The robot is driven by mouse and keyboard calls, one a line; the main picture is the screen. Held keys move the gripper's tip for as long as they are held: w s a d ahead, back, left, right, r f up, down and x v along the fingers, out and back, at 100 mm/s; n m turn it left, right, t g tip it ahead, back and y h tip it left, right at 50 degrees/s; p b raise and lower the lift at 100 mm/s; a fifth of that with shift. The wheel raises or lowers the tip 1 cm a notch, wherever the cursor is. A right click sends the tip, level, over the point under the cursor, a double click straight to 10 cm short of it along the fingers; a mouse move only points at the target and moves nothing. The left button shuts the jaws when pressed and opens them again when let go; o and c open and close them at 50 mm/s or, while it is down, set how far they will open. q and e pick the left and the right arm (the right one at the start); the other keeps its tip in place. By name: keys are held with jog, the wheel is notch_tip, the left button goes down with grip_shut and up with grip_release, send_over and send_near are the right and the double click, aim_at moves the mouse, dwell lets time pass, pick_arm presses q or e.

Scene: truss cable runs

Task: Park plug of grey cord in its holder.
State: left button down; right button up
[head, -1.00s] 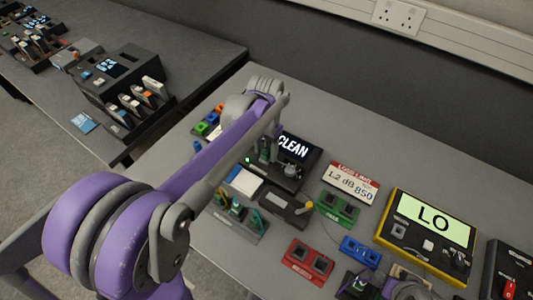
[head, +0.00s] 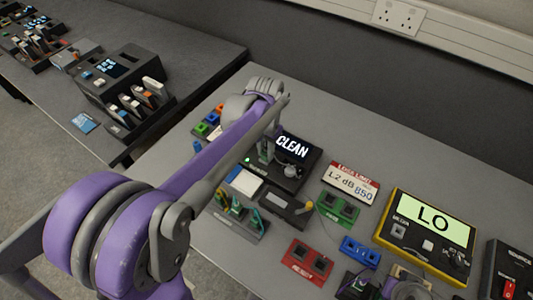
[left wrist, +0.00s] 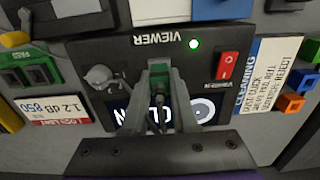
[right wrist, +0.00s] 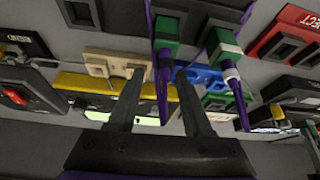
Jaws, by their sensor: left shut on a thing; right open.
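My left gripper (left wrist: 158,98) is shut on a small plug (left wrist: 158,72), greenish and dark, mostly hidden between the fingers. It is over the black VIEWER unit (left wrist: 120,50); I cannot tell whether the plug touches the unit. In the head view my left gripper (head: 266,150) is beside the CLEAN screen. My right gripper (right wrist: 158,72) is open and empty. Near it are two green plugs with purple cords (right wrist: 167,28) in a dark holder (right wrist: 118,12). A beige two-slot holder (right wrist: 115,64) and a blue holder (right wrist: 200,76) lie close to its fingers. The grey cord cannot be told for certain.
A green two-slot holder (head: 338,208), a red REJECT holder (head: 305,258) and a dark holder with several plugs (head: 240,225) stand on the bench.

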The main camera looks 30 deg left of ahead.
aim_at(266, 150)
pick_arm(q)
jog(key=shift+r, duration=0.15)
pick_arm(e)
jog(key=shift+r, duration=0.1)
pick_arm(q)
jog(key=shift+r+p, duration=1.6)
jog(key=shift+r, duration=0.55)
pick_arm(e)
jog(key=shift+w+r, duration=0.2)
jog(key=shift+r, duration=0.65)
jog(key=shift+w+r, duration=0.2)
jog(key=shift+r, duration=0.65)
